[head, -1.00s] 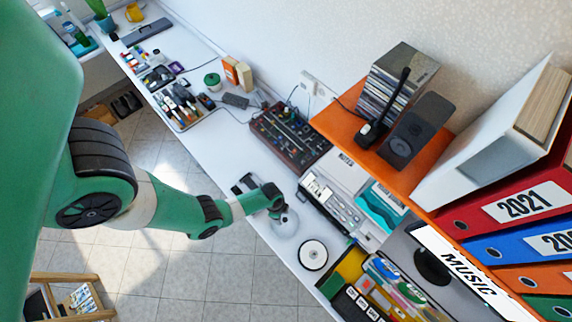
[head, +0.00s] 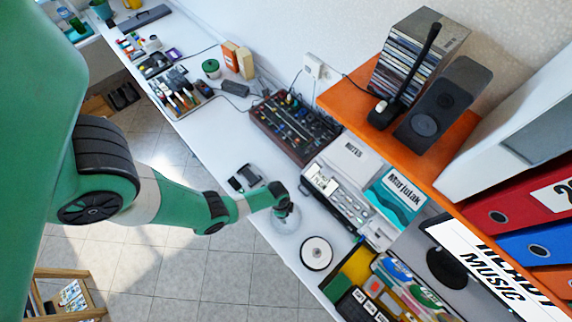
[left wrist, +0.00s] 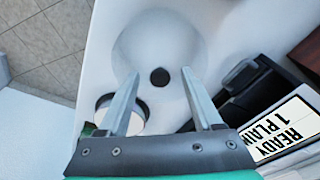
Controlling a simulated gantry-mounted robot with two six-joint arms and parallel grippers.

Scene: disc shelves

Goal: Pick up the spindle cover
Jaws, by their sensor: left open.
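The spindle cover (head: 287,222) is a clear, pale dome on the white desk, partly hidden by my left arm in the head view. In the left wrist view the spindle cover (left wrist: 158,42) shows as a round translucent shape with a dark round knob (left wrist: 159,77). My left gripper (head: 284,206) is above the cover, pointing down. In the left wrist view the left gripper (left wrist: 160,78) is open, with one finger on each side of the knob. I cannot tell whether the fingers touch the cover. My right gripper is in neither view.
A white disc stack (head: 316,253) stands close by on the desk (head: 225,145). A black device (head: 244,178) lies on the other side. A mixer (head: 294,126) and a grey case (head: 345,192) stand behind. An orange shelf (head: 421,150) overhangs the right side.

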